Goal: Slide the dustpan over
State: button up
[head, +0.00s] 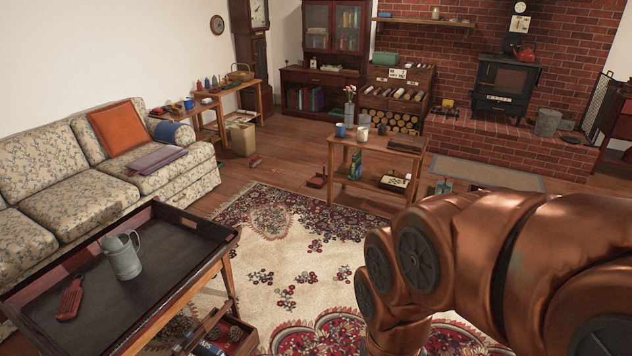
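A small red, flat, ridged piece with a short handle (70,298) lies on the dark tray-topped table (165,221) at the lower left. It may be the dustpan, but it is too small to tell for sure. A small red thing (317,181) on the floor by the middle table is also too small to identify. My copper-coloured arm fills the lower right, well apart from the tray table. My gripper is outside the picture, so its opening and anything in it are hidden.
A grey metal jug (123,257) stands on the tray near the red piece. A floral sofa (45,210) is close behind the tray table. A wooden side table (345,147) with mugs stands mid-room. The patterned rug (290,250) between the tables is mostly clear.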

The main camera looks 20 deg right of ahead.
aim_at(319, 180)
jog(key=z, duration=0.4)
jog(key=i, duration=5.15)
jog(key=u, duration=1.05)
jog(key=i, duration=1.85)
jog(key=z, duration=1.45)
